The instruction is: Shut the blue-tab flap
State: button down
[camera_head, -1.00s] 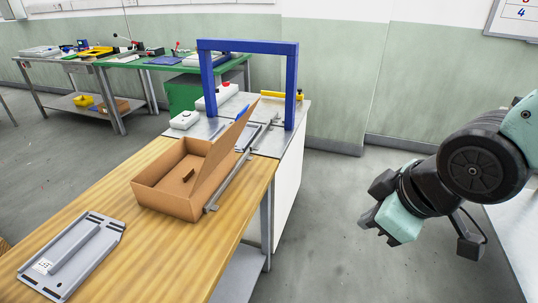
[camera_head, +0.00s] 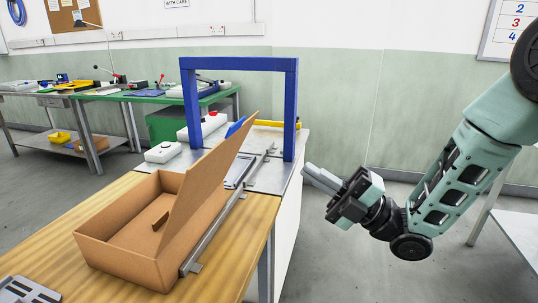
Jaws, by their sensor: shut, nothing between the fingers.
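A brown cardboard box (camera_head: 125,267) stands open on the wooden tabletop. A small dark slot or piece (camera_head: 160,221) shows on the flap's inner face near the bottom. My gripper (camera_head: 309,171) is shut and empty, to the right of the bench and apart from the flap, its fingers pointing left toward the bench.
A blue gantry frame (camera_head: 239,63) stands behind the box. A metal rail (camera_head: 215,232) runs along the box's right side. A white device (camera_head: 163,152) sits behind the box. A grey plate (camera_head: 28,290) lies front left.

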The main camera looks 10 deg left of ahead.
aim_at(238, 126)
jog(key=p+x, duration=0.4)
jog(key=x, duration=0.9)
jog(key=shift+s+d+r, duration=0.1)
jog(key=shift+a+r, duration=0.15)
jog(key=shift+a, duration=0.25)
